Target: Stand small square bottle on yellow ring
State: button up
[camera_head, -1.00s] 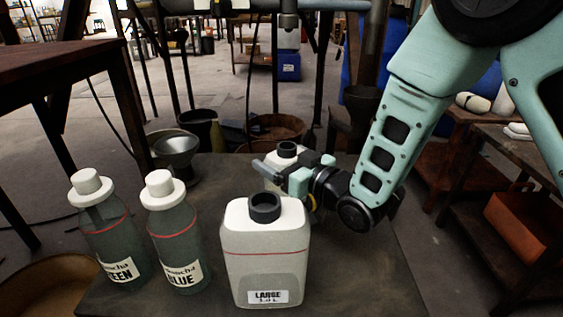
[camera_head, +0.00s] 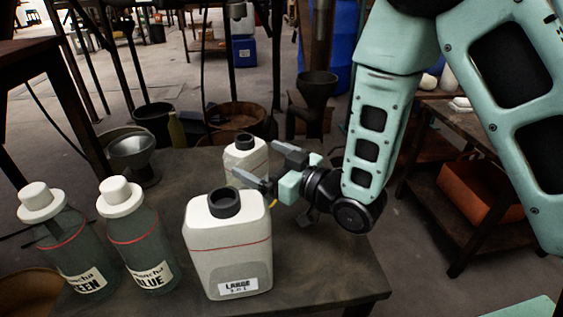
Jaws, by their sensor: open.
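The small square bottle (camera_head: 242,158), pale with a dark neck, stands upright on the dark table behind the large bottle. Its lower part is partly hidden. My gripper (camera_head: 257,160) is open, reaching in from the right. Its near finger crosses in front of the bottle's lower part and its far finger is by the bottle's right side. I cannot tell whether either finger touches it. No whole yellow ring shows. A small yellow sliver (camera_head: 275,203) shows at the large bottle's right edge, below my gripper; I cannot tell what it belongs to.
The large white bottle (camera_head: 230,250) stands in front, close to my gripper. Two white-capped bottles, labelled GREEN (camera_head: 68,255) and BLUE (camera_head: 142,250), stand at the left. A metal funnel (camera_head: 133,152) is at the back left. The table top (camera_head: 335,265) is bare at the right.

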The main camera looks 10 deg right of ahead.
jog(key=shift+v, duration=1.2)
jog(key=shift+s+d+r+p, duration=0.2)
jog(key=shift+d+p, duration=0.05)
jog(key=shift+p, duration=0.7)
jog(key=shift+f+p+v, duration=0.2)
jog(key=shift+p+v, duration=0.75)
jog(key=shift+v, duration=0.1)
jog(key=shift+a, duration=0.1)
